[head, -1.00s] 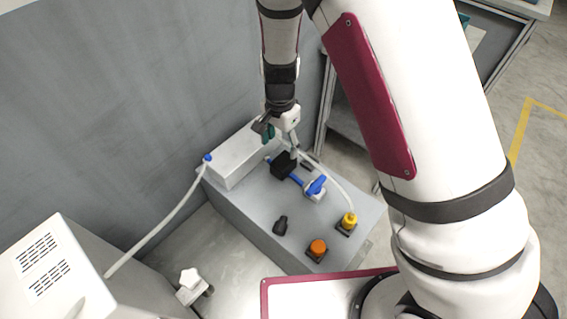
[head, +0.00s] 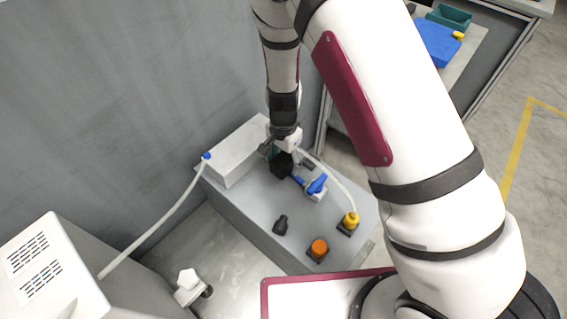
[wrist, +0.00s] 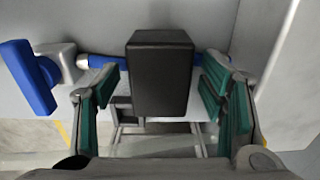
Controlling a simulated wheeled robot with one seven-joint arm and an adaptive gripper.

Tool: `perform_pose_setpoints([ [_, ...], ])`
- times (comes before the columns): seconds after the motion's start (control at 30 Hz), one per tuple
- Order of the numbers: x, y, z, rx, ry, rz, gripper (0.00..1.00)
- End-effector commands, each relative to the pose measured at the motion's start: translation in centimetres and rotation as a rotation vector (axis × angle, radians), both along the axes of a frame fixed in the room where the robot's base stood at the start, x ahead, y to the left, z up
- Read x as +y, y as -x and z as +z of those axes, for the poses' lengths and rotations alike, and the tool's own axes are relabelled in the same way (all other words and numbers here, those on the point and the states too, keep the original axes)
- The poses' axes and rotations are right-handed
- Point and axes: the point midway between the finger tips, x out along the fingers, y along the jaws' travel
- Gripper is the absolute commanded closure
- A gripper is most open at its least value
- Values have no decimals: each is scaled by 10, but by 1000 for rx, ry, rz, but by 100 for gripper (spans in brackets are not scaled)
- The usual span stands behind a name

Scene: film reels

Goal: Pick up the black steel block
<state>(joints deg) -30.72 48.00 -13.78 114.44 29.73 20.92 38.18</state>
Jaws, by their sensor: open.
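The black steel block (head: 281,166) sits on top of the grey bench unit, beside a blue-handled valve. In the wrist view the black steel block (wrist: 161,72) fills the upper middle, between and a little beyond the two green-padded fingers. My gripper (wrist: 160,100) is open, with a finger on each side of the block and a visible gap to each. In the head view my gripper (head: 275,148) is just above and behind the block, partly hidden by its own wrist.
The blue-handled valve (head: 316,185) stands right of the block; its blue handle (wrist: 28,76) shows at left in the wrist view. A white box (head: 236,152) lies left of the gripper. An orange knob (head: 318,247), a black knob (head: 281,225) and a yellow fitting (head: 350,221) stand nearer.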

Motion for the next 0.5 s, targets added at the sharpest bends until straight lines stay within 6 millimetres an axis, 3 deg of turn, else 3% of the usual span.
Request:
perform_pose_setpoints([
  [0.03, 0, 0, 0, 0, 0, 0, 42],
  [0.3, 0, 0, 0, 0, 0, 1, 100],
  [0.5, 1, -1, 1, -2, -1, 1, 100],
])
